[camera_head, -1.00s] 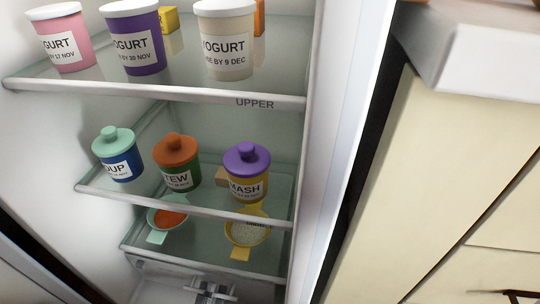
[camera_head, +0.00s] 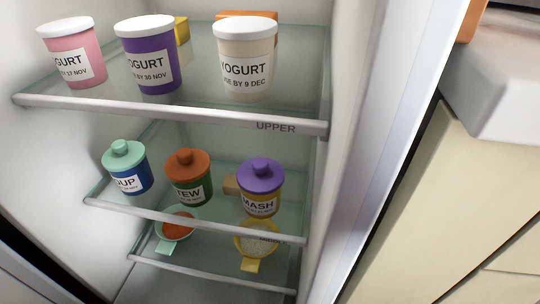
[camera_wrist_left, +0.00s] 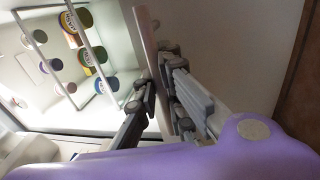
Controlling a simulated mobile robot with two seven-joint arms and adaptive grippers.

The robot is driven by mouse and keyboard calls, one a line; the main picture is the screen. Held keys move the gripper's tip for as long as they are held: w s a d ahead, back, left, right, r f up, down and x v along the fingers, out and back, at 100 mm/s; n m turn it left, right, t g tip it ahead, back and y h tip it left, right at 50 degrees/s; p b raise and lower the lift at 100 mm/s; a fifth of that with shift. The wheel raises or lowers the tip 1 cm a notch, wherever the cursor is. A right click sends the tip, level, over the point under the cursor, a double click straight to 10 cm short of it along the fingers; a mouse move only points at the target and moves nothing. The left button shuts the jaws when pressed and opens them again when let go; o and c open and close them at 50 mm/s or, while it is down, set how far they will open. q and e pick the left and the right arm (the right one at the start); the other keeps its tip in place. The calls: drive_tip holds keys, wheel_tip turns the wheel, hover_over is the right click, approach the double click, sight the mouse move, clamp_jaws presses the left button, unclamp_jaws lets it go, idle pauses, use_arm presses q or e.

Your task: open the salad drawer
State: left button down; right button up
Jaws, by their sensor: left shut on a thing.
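In the left wrist view, my left gripper (camera_wrist_left: 160,98) is shut, with a long pale strip (camera_wrist_left: 147,40) between its fingers. The strip runs roughly in line with the shelf edges and looks like the top edge or handle of the salad drawer's front. The exact grip is partly hidden by the fingers. In the head view, only a pale grey surface (camera_head: 190,287) shows below the lowest shelf, cut off by the frame's bottom. I cannot tell there how far out the drawer is. Neither gripper shows in the head view.
The fridge is open. Several yogurt tubs stand on the upper shelf (camera_head: 180,108). Soup, stew and mash jars stand on the middle shelf (camera_head: 215,222). Two small bowls sit on the lowest shelf (camera_head: 200,273). A pale cabinet (camera_head: 425,190) stands to the right.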

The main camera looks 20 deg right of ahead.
use_arm(q)
drive_tip(key=shift+r+v, duration=0.15)
drive_tip(key=shift+v, duration=0.55)
drive_tip(key=shift+r+v, duration=0.1)
drive_tip(key=shift+v, duration=0.6)
drive_tip(key=c, duration=1.8)
unclamp_jaws()
drive_tip(key=shift+c, duration=0.2)
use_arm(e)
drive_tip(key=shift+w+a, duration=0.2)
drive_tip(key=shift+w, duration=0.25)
use_arm(q)
drive_tip(key=v, duration=1.2)
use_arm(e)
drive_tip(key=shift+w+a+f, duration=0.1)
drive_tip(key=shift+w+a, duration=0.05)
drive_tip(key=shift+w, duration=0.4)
use_arm(q)
drive_tip(key=shift+a, duration=0.1)
